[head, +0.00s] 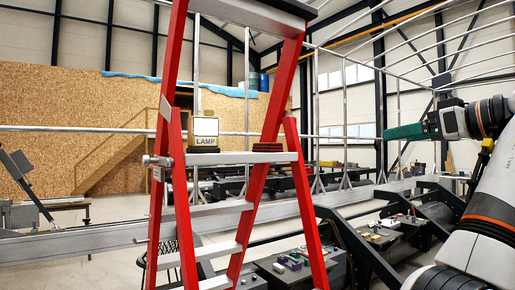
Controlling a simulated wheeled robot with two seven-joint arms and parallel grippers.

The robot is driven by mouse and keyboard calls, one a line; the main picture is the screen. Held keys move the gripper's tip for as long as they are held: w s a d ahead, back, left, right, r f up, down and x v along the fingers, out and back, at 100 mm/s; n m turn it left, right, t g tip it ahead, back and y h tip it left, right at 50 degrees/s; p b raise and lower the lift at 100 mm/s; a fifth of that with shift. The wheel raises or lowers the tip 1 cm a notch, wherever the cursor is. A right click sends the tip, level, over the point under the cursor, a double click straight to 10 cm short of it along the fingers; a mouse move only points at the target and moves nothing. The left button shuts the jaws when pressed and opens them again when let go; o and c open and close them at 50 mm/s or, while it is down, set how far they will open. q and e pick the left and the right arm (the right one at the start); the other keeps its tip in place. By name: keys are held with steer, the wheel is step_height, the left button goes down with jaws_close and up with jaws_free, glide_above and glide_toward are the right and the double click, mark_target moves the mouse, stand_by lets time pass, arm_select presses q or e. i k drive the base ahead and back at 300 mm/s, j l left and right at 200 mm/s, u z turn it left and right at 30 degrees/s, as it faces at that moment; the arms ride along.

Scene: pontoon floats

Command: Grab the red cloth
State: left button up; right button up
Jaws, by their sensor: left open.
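The red cloth (268,147) is a small, flat, dark red folded stack. It lies on a grey step of the red stepladder (176,170), near the right rail. A beige box marked LAMP (204,128) stands on the same step to its left. My right gripper is not in view.
The ladder's red rails rise on both sides of the step. A long grey beam (85,241) runs behind the ladder. Dark frames with small parts (295,262) stand low at right. Thin metal poles stand behind. The space between my gripper and the ladder looks open.

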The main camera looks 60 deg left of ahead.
mark_target(266, 147)
steer(key=j, duration=0.8)
steer(key=k+j, duration=0.15)
steer(key=j, duration=0.7)
